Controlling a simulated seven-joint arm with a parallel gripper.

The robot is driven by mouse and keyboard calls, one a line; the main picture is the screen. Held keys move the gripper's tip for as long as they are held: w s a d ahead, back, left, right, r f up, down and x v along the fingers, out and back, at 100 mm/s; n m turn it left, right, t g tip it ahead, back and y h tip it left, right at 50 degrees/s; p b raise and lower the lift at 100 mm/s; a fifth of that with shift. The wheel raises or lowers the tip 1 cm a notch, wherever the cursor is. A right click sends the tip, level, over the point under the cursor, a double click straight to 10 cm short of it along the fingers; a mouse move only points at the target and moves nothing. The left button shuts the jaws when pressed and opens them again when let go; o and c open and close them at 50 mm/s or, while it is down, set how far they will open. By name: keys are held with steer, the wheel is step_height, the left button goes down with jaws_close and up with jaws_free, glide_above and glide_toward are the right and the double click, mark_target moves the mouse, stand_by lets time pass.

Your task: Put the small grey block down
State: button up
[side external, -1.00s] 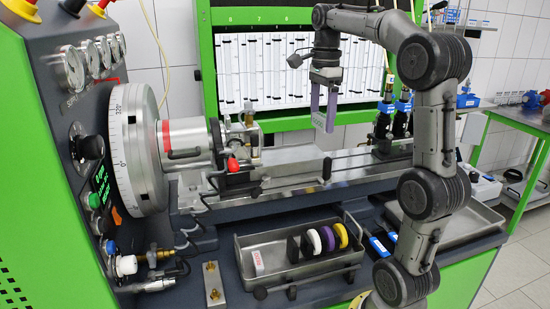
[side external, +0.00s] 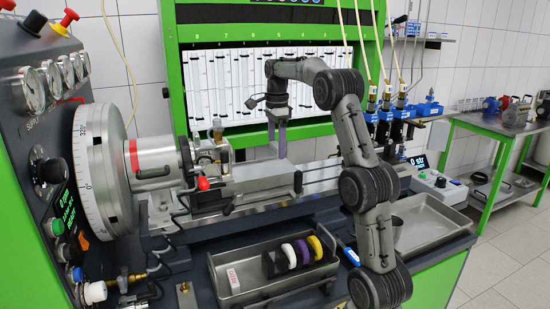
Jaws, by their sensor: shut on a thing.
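My gripper (side external: 277,152) points down above the bench bed, near the back edge of the wide metal block (side external: 243,187) in this side view. Its two pale purple-grey fingers are close together and shut on the small grey block. The held block is too small and too like the fingers to make out clearly. I cannot tell whether it touches the surface below.
The chuck dial (side external: 98,172) and a red-knobbed clamp (side external: 204,184) are at left. Rails (side external: 323,176) run right.

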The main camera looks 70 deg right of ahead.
mark_target(275, 167)
steer(key=shift+w+d+f, duration=0.15)
steer(key=shift+f, duration=0.1)
steer(key=shift+w+d+f, duration=0.1)
steer(key=shift+w+f, duration=0.05)
steer(key=shift+f, duration=0.85)
steer(key=shift+w+d+f, duration=0.1)
steer(key=shift+f, duration=0.85)
steer(key=shift+f, duration=0.15)
steer(key=o, duration=1.2)
